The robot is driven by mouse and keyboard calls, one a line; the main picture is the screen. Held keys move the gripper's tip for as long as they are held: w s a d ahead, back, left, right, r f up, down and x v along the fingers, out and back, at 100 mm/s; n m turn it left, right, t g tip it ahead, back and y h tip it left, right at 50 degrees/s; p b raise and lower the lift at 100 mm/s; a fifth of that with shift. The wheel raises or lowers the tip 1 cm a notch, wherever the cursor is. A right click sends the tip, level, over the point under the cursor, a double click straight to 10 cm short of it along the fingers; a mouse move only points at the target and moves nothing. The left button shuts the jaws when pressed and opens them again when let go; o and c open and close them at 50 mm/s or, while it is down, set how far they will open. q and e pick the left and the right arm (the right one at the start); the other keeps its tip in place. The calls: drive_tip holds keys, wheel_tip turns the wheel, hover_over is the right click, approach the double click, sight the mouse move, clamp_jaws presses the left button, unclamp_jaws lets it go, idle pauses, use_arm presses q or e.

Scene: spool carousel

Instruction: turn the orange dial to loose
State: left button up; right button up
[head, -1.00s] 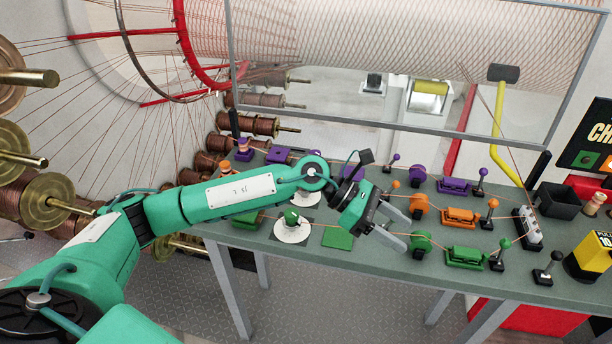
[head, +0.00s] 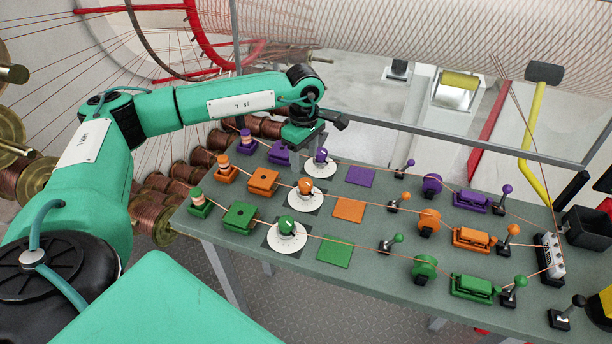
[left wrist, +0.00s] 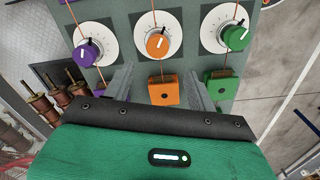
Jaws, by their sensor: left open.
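The orange dial (head: 305,187) is a round knob on a white disc (head: 306,200), in the middle row of the table. In the left wrist view the orange dial (left wrist: 157,45) is at the top centre, with a pale pointer line on its knob; any lettering is too small to read. My left gripper (head: 297,160) is above the table behind the orange dial in the head view, pointing down and touching no dial. My right gripper is not in view.
A purple dial (head: 321,157) and a green dial (head: 287,226) flank the orange one. An orange block (head: 263,181) is to its left and a flat orange square (head: 349,210) to its right. Thin wires run along the rows. A grey frame bar (head: 450,138) crosses behind the table.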

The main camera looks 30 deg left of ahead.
use_arm(q)
drive_tip(key=p, duration=0.1)
hover_over(306, 182)
wheel_tip(306, 182, down, 4)
drive_tip(key=shift+f, duration=0.1)
wheel_tip(306, 182, down, 5)
drive_tip(key=shift+s+r+p, duration=0.1)
drive_tip(key=shift+p, duration=0.85)
drive_tip(key=shift+f, duration=0.35)
drive_tip(key=c, duration=0.9)
drive_tip(key=shift+c, duration=0.4)
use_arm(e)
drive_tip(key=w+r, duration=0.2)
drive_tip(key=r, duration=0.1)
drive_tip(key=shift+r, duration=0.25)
